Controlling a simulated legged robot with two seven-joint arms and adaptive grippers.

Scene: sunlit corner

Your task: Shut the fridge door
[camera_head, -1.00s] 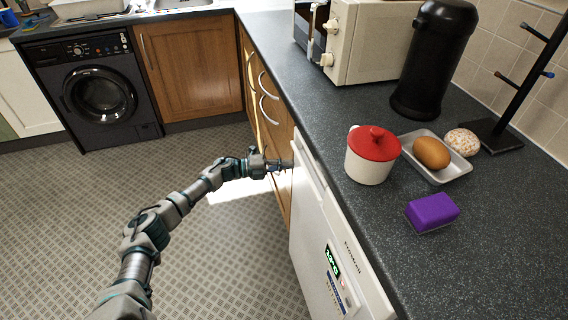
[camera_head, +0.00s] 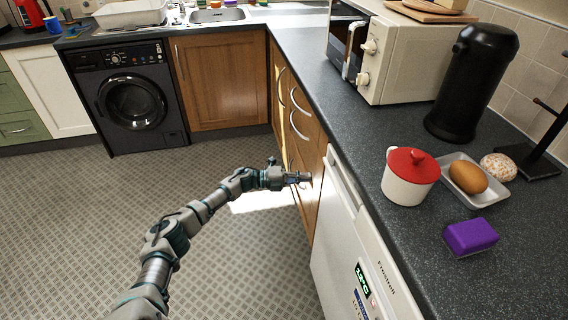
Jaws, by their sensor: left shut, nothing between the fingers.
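The white fridge (camera_head: 352,245) stands under the dark worktop at the lower middle, with a green label and lettering on its front. Its door front runs close along the worktop edge; I cannot tell whether a narrow gap is left behind it. My left gripper (camera_head: 304,178) is shut and empty, just left of the fridge's far upper edge and in front of the wooden drawers. A small gap seems to show between its tip and the fridge. My right gripper is not in view.
A red-lidded white pot (camera_head: 408,190), a tray (camera_head: 490,196) with a brown egg-shaped item, and a purple sponge (camera_head: 470,237) are on the worktop above the fridge. A black washing machine (camera_head: 130,100) stands at the back left. The tiled floor is clear.

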